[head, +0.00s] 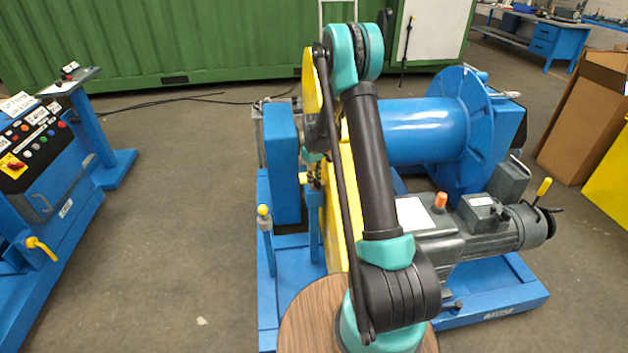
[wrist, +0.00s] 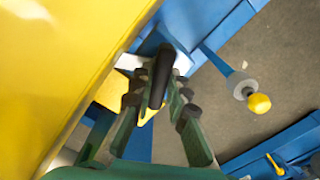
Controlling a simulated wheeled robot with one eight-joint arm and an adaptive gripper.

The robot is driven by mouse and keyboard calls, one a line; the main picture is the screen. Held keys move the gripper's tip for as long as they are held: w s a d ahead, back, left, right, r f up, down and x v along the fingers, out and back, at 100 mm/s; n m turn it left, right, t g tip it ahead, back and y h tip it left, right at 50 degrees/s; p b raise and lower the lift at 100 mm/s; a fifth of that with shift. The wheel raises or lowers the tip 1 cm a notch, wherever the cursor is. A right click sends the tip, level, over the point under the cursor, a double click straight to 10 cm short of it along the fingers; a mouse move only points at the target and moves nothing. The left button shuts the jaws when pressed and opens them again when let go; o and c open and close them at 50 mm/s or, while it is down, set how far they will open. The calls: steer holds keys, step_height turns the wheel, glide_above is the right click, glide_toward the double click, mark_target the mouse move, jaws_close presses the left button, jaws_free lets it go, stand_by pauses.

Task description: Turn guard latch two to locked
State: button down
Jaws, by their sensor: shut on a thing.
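In the wrist view, the two green fingers of my gripper (wrist: 158,96) are shut around a black latch handle (wrist: 161,72). The handle stands between the dark finger pads. No number or lock mark on it can be read. The yellow guard (wrist: 60,55) fills the left of that view, close beside the fingers. In the head view, the guard (head: 348,205) shows as a narrow yellow strip behind my arm. My gripper and the latch are mostly hidden there by my arm.
A yellow knob (wrist: 258,103) on a blue lever stands right of my gripper; it also shows in the head view (head: 263,211). A blue drum (head: 420,130) and grey motor (head: 490,225) lie right of my arm. A blue control console (head: 45,180) stands left, with clear floor between.

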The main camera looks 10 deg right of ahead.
stand_by(0.4)
steer(key=c, duration=1.5)
jaws_free()
steer(key=shift+r, duration=0.1)
step_height(320, 180, up, 12)
steer(key=shift+f, duration=0.1)
